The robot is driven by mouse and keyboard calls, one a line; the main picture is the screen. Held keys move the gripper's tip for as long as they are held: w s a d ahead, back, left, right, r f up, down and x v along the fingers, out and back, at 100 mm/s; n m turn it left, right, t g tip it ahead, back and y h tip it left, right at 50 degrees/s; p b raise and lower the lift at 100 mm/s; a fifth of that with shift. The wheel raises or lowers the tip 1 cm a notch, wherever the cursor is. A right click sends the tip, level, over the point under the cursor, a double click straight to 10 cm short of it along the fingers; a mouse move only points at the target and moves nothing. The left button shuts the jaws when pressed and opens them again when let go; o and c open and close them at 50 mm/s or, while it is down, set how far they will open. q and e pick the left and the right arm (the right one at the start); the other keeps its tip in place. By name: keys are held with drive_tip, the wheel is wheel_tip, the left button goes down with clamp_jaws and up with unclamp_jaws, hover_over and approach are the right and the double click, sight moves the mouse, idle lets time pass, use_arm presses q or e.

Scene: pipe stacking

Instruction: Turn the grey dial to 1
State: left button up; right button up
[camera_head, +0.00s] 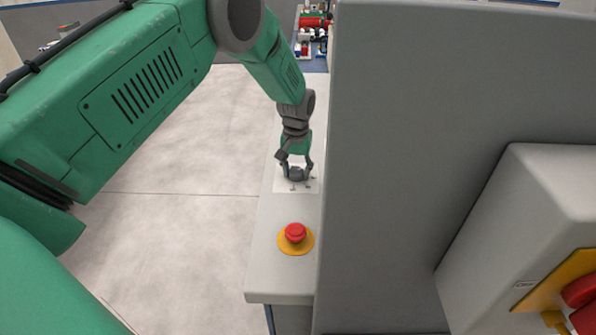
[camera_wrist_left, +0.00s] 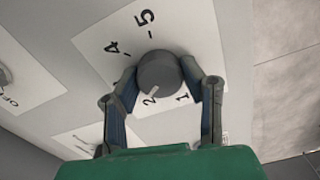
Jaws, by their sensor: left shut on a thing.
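The grey dial (camera_head: 297,174) sits on a white numbered plate (camera_head: 281,183) on the light grey console. In the left wrist view the round dial (camera_wrist_left: 160,72) has 5, 4, 2 and 1 readable around it, and its white pointer mark lies by the 2. The left finger covers part of the scale. My left gripper (camera_head: 298,167) reaches down over the dial, with one finger on each side, shut on it. Its fingers also show in the left wrist view (camera_wrist_left: 160,76). My right gripper is not in view.
A red push button (camera_head: 295,232) on a yellow base stands on the console nearer to me. A tall grey cabinet (camera_head: 420,130) rises close on the right of the console. Another knob (camera_wrist_left: 4,76) by an OFF label shows at the left wrist view's edge. Open floor (camera_head: 180,240) lies left.

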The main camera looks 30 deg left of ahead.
use_arm(q)
drive_tip(key=n, duration=0.2)
drive_tip(key=shift+s+f+n, duration=0.35)
drive_tip(key=shift+n, duration=0.05)
drive_tip(key=n, duration=0.3)
drive_tip(key=shift+d+n, duration=0.1)
drive_tip(key=shift+n, duration=0.2)
drive_tip(key=n, duration=0.3)
drive_tip(key=shift+w+n, duration=0.1)
drive_tip(key=shift+n, duration=1.7)
drive_tip(key=shift+r, duration=0.1)
drive_tip(key=o, duration=1.1)
drive_tip(key=shift+o, duration=0.2)
drive_tip(key=shift+w, duration=0.2)
